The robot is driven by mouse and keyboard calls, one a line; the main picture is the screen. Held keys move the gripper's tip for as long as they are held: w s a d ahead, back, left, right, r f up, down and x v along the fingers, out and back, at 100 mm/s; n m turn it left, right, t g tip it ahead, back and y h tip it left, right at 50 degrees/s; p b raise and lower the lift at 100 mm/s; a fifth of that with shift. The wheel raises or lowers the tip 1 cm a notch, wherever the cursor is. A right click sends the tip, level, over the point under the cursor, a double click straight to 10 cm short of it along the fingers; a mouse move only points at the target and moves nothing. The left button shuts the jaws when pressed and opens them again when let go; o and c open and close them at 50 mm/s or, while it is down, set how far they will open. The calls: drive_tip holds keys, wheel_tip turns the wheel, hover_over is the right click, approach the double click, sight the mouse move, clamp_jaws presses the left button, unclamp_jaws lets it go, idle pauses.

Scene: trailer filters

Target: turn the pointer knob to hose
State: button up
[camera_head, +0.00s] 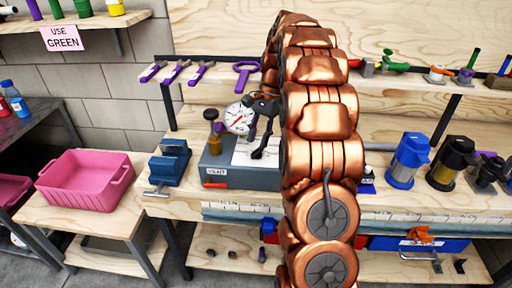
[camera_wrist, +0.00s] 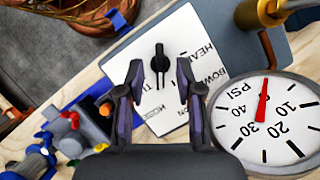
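The black pointer knob (camera_wrist: 160,64) sits on a white label plate (camera_wrist: 190,32) in the wrist view. Its bar runs nearly straight up and down the picture; I cannot tell for sure which end is the pointer. The words HEAD, BOWL and HOSE show on the plate; HOSE is at the lower part, and another word is partly hidden. My gripper (camera_wrist: 158,75) is open, one finger on each side of the knob, with visible gaps. In the head view my gripper (camera_head: 262,130) is over the grey box (camera_head: 215,168) with the plate; the knob is not clear there.
A white PSI gauge (camera_wrist: 262,122) with a red needle stands close beside the plate. A brass fitting (camera_head: 214,140) is by the box. A blue vise (camera_head: 170,165) and pink bin (camera_head: 85,180) are at left; blue and black jars (camera_head: 407,160) are at right.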

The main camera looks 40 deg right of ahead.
sight(255, 151)
drive_tip(key=shift+x, duration=1.75)
drive_tip(key=shift+c, duration=0.4)
clamp_jaws()
